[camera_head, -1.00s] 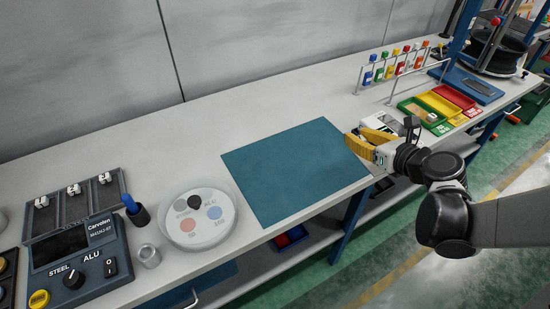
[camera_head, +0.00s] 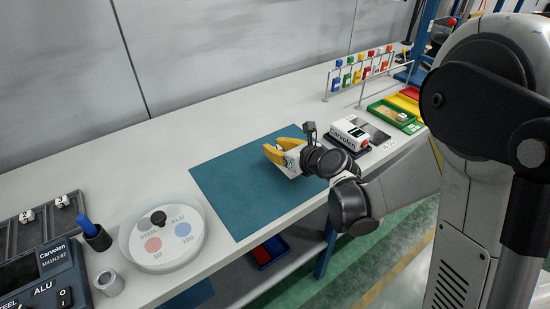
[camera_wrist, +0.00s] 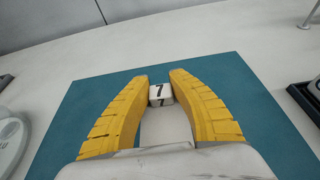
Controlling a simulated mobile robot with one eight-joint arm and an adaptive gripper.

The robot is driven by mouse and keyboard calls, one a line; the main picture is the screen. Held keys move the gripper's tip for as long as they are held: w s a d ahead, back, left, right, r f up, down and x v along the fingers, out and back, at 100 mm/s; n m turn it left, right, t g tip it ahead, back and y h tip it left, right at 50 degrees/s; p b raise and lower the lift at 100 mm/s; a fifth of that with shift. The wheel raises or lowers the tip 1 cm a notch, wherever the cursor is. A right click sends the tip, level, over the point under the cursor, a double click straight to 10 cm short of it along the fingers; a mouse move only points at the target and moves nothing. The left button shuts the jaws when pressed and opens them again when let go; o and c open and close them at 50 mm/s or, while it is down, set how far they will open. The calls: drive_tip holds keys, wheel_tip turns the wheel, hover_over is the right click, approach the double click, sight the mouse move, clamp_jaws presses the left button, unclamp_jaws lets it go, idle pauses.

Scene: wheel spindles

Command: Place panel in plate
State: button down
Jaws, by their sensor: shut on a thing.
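My gripper (camera_head: 275,152), with yellow fingers, is above the blue-green mat (camera_head: 222,190). In the wrist view its fingertips (camera_wrist: 160,88) are closed on a small white block marked 7 (camera_wrist: 160,92). The gripper is well right of the dish. I cannot tell which thing is the panel.
A dark Carvolen console (camera_head: 50,280) with a slotted rack (camera_head: 40,222), a cup with a blue-handled tool (camera_head: 97,240) and a metal cup (camera_head: 109,284) stand at left. A white Carvolen device (camera_head: 350,135), coloured trays (camera_head: 400,115) and a tag rack (camera_head: 360,75) are right. The mat is otherwise clear.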

drive_tip(key=shift+f+b, duration=0.65)
drive_tip(key=shift+f, duration=0.9)
drive_tip(key=shift+f, duration=0.15)
drive_tip(key=c, duration=1.2)
unclamp_jaws()
drive_tip(key=shift+c, duration=0.2)
